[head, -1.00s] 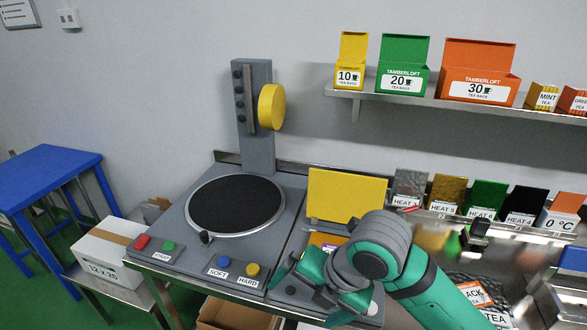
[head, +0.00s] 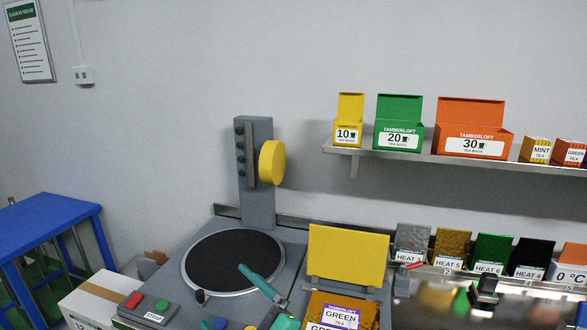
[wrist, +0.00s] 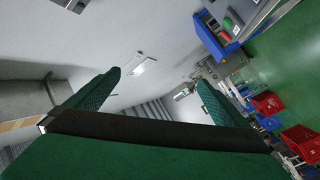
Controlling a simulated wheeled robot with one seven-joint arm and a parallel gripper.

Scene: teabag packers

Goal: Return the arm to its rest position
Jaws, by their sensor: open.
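My gripper (wrist: 160,84) shows in the wrist view with its two green fingers wide apart and nothing between them. It points away from the bench, towards the room's wall, ceiling and green floor. Most of my arm is below the frame and hidden.
A yellow panel (head: 347,255) stands right of the turntable, above a GREEN tea packet (head: 343,312). A grey post (head: 253,200) with a yellow disc rises behind. A shelf (head: 425,158) holds tea boxes. A blue table (head: 45,228) stands left.

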